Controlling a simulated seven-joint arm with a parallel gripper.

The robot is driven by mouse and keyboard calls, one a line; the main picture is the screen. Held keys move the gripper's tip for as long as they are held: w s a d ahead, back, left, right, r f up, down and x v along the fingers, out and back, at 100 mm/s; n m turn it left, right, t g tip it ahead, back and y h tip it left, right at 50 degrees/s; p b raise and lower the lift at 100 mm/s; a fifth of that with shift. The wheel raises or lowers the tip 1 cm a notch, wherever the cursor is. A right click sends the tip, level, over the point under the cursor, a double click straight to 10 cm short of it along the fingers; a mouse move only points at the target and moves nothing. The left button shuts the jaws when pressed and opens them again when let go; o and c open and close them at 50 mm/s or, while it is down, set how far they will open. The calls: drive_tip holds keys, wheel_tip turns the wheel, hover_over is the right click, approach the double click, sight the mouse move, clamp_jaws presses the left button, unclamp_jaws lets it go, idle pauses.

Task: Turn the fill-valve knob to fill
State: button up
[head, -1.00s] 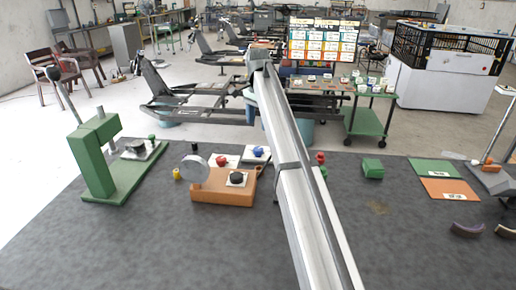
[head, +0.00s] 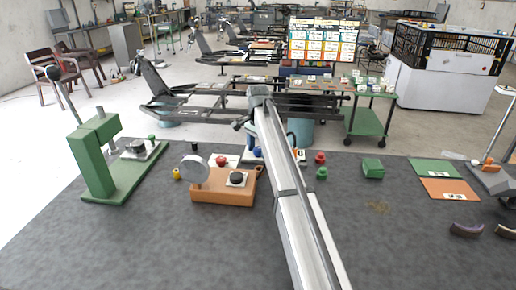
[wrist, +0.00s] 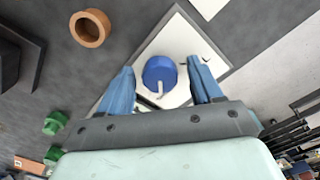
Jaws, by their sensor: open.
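In the wrist view a round blue knob (wrist: 160,72) with a short white pointer sits on a white square plate (wrist: 168,38). The pointer points toward the bottom of that picture, at my gripper's body. My gripper (wrist: 160,66) is open, with one blue finger on each side of the knob. Gaps show between the knob and both fingers, and how deep the fingers reach is hard to tell. In the head view my arm partly hides this area. A red knob (head: 221,160) on another white plate stands to the left of it.
An orange block (head: 222,198) with a black knob and grey disc stands in front. A green press (head: 95,160) is at left. Red (head: 320,158) and green (head: 321,173) pieces stand just right of my arm. An orange ring (wrist: 90,28) lies near the plate.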

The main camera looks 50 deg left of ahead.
drive_tip(key=c, duration=1.1)
drive_tip(key=shift+o, duration=0.2)
drive_tip(key=shift+n, duration=0.4)
drive_tip(key=n, duration=0.3)
drive_tip(key=shift+n, duration=0.4)
drive_tip(key=n, duration=0.8)
drive_tip(key=shift+n, duration=0.4)
drive_tip(key=n, duration=0.4)
drive_tip(key=shift+n, duration=0.4)
